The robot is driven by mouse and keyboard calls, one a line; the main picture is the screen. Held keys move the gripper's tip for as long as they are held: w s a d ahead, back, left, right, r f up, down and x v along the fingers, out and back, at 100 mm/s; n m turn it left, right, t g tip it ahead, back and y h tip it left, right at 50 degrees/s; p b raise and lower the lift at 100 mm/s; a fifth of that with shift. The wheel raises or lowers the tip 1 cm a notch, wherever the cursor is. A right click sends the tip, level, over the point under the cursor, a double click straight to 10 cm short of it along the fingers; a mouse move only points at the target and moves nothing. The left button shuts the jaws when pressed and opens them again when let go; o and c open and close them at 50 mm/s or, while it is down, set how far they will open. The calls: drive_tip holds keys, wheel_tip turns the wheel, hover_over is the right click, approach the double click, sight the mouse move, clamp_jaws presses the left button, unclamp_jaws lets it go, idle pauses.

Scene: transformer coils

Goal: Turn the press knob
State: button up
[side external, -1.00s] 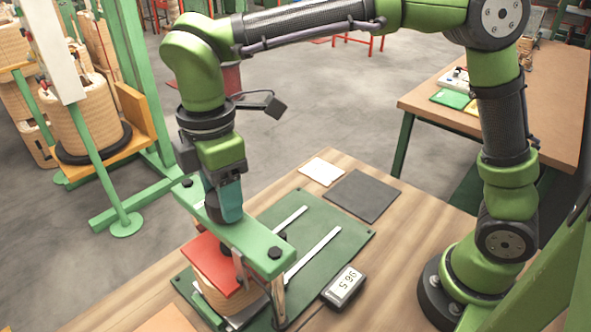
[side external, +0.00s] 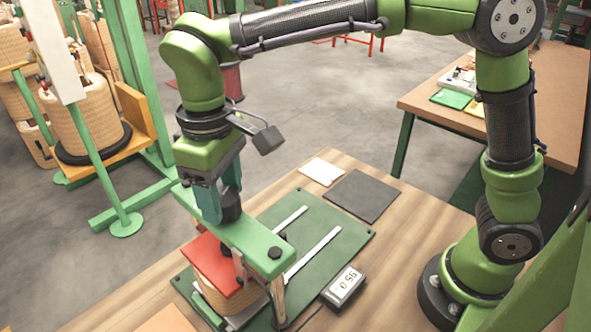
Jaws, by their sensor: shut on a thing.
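The dark press knob (side external: 232,207) stands on top of the green crossbeam (side external: 232,230) of the press. My gripper (side external: 221,208) points down over it, with its teal fingers shut on the knob from either side. Part of the knob is hidden by the fingers. Under the beam, a red plate (side external: 213,262) lies on a tan wound coil (side external: 215,292). The press stands on a dark green base plate (side external: 335,258) with two pale rails.
A small digital display (side external: 344,286) sits right of the press; its digits are hard to read. A dark mat (side external: 362,196) and a white card (side external: 322,171) lie behind. A coil rack (side external: 140,125) stands at the left.

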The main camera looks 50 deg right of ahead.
sight(222, 196)
drive_tip(key=m, duration=0.4)
drive_tip(key=shift+m, duration=0.3)
drive_tip(key=m, duration=0.4)
drive_tip(key=shift+m, duration=0.3)
drive_tip(key=o, duration=1)
drive_tip(key=shift+o, duration=0.2)
wheel_tip(222, 196, up, 17)
drive_tip(key=shift+f, duration=0.1)
